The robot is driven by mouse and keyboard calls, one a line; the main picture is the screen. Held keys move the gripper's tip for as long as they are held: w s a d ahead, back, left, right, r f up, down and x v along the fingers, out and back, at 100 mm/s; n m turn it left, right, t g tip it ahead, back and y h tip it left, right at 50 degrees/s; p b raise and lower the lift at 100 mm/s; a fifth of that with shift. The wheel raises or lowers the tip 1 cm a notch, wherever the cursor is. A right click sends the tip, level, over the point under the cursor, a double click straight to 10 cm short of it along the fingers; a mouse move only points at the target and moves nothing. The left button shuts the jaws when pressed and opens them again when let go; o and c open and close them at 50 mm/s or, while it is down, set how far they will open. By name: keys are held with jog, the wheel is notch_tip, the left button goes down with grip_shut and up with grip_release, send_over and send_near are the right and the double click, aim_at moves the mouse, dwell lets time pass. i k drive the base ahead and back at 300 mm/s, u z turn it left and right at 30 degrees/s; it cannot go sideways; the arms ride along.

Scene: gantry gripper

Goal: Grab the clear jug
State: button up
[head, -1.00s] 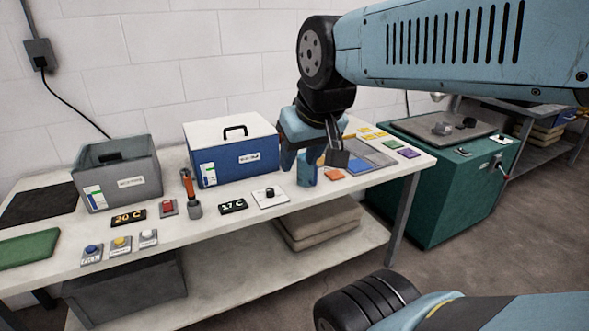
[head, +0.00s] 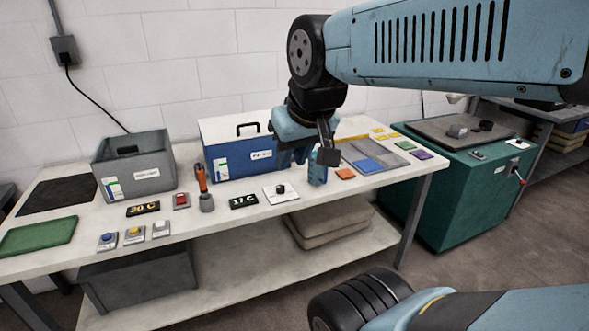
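No plainly clear jug can be made out. A small bluish, upright item (head: 317,170) stands on the white bench, right of the blue box, and may be the jug. It is partly covered by my gripper (head: 304,155), which hangs low over the bench in front of the blue box's right end. The fingers overlap the item's upper part in the picture. I cannot tell whether they touch it or how far apart they are.
On the bench (head: 92,222) are a grey open bin (head: 135,180), a blue box (head: 235,165) with a white lid, an orange-handled tool (head: 202,180), displays, buttons and coloured tiles. A green cabinet (head: 420,205) stands at the right. The bench's front middle has some free room.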

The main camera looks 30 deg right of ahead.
aim_at(317, 175)
jog(key=z, duration=0.75)
jog(key=i, duration=0.1)
jog(key=u, duration=2.55)
jog(key=k, duration=1.5)
jog(key=z, duration=1)
jog(key=i, duration=1)
jog(key=u, duration=0.1)
